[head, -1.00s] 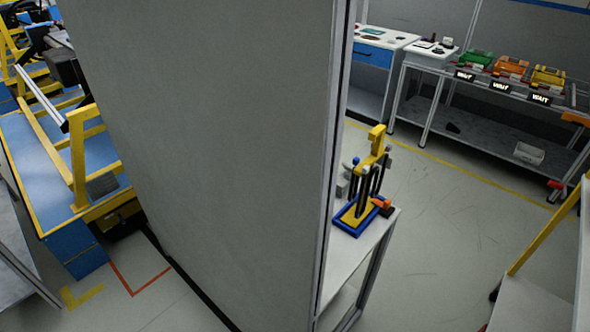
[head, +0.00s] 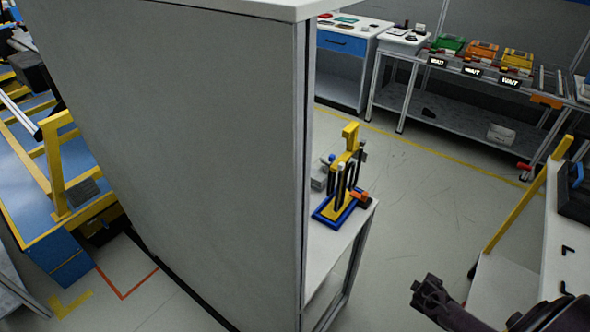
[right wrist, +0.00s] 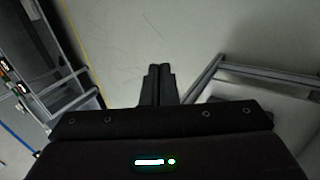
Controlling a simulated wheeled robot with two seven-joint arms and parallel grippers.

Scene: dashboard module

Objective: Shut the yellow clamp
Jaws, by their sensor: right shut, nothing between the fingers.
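On the bench at the back right stand green (head: 449,45), orange (head: 482,52) and yellow (head: 517,61) units in a row, each behind a "WAIT" sign. They are too small for me to tell whether the yellow one has a clamp or how it stands. My right gripper (head: 424,293) is at the lower right of the head view, far from that bench. Its fingers are shut together and empty in the right wrist view (right wrist: 160,72). My left gripper is out of view.
A tall grey panel (head: 170,140) fills the left middle. Beside it, a white stand (head: 335,245) bears a yellow-and-blue tool holder (head: 341,205). A white table with a yellow post (head: 525,200) is at right. Floor (head: 430,200) between is clear.

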